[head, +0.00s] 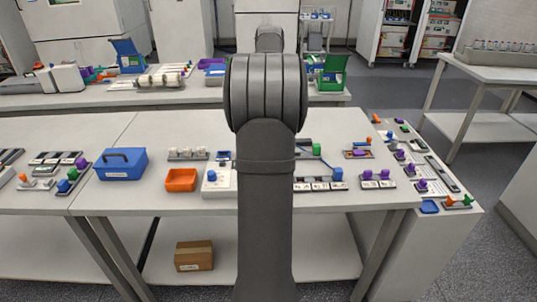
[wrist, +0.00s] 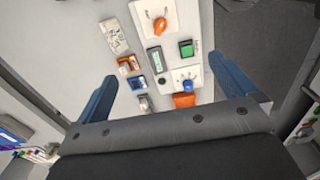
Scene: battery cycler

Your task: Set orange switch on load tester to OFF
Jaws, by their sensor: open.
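In the wrist view, an orange rotary switch (wrist: 160,27) sits on a white panel at the top. Its pointer direction is too small to read. I cannot tell which panel is the load tester. My gripper (wrist: 163,68) is open and empty, its two blue fingers spread either side of the panels. The orange switch lies beyond the fingertips. In the head view my arm hides the gripper and the orange switch.
In the wrist view, a labelled white piece (wrist: 114,36) and small orange and blue parts lie left of the panels. In the head view, a blue toolbox (head: 121,163), an orange bin (head: 181,180) and a blue-knobbed white unit (head: 219,184) stand on the bench (head: 120,205). Small fixtures crowd its right side.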

